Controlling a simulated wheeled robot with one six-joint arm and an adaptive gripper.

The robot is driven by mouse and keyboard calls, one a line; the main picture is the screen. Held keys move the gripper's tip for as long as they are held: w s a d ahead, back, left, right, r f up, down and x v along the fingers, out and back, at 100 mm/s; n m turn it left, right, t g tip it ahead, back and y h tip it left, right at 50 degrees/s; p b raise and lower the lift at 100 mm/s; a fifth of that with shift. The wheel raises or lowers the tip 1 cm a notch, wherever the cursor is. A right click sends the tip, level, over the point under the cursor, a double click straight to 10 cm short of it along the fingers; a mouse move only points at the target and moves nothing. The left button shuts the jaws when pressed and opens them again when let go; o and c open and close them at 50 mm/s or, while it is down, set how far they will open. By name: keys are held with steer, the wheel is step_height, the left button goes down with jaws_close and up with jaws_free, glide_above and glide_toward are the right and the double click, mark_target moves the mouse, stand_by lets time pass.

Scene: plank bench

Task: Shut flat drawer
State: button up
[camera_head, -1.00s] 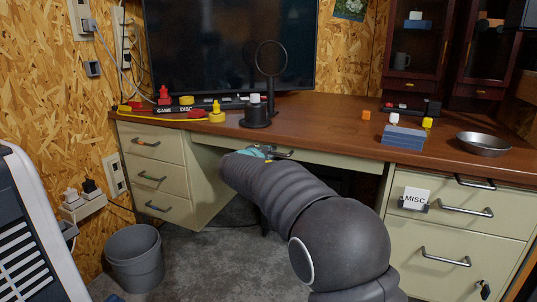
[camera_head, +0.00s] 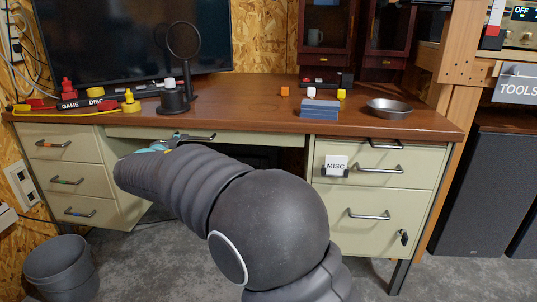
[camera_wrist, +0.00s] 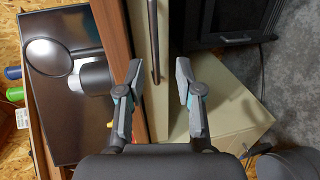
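The flat drawer (camera_head: 250,138) is the wide, shallow cream front under the middle of the desktop. Its metal bar handle (camera_head: 197,137) shows just beyond the end of my arm. My gripper (camera_wrist: 157,98) is open in the wrist view, its two fingers spread apart with nothing seen between the tips. The drawer front (camera_wrist: 160,110) runs upright through that view, and its handle (camera_wrist: 153,40) lies ahead, between the lines of the fingers. I cannot tell whether a finger touches the drawer, or how far it stands out.
The brown desktop (camera_head: 240,107) overhangs the drawers. A left drawer cabinet (camera_head: 65,150) and a right cabinet (camera_head: 375,190) flank the knee space. A round stand mirror (camera_head: 184,42), blue box (camera_head: 320,108) and metal bowl (camera_head: 390,109) stand on top. A grey bin (camera_head: 60,266) is at lower left.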

steer(key=d+v, duration=0.1)
steer(key=v, duration=0.9)
steer(key=s+d+r+m+g+h+p, duration=0.1)
steer(key=d+m+g+p, duration=0.1)
steer(key=d, duration=1)
steer(key=s+d+r+m+g+h+p, duration=0.1)
steer(key=d+m+g+h+p, duration=0.1)
steer(key=d, duration=1.1)
steer(key=shift+s+r+m+g, duration=0.35)
steer(key=shift+m+g, duration=0.45)
steer(key=shift+m, duration=0.4)
steer(key=shift+a+f, duration=0.1)
steer(key=shift+a, duration=0.05)
steer(key=s+d+f+m+g+y+p, duration=0.15)
steer(key=s+d+f+g, duration=0.3)
steer(key=s+f, duration=0.45)
steer(key=s+d+r+m+y+p, duration=0.2)
steer(key=s+d+r+m+p, duration=0.2)
steer(key=s+d+m, duration=0.5)
steer(key=s+d, duration=0.5)
steer(key=s, duration=0.2)
steer(key=shift+y, duration=0.35)
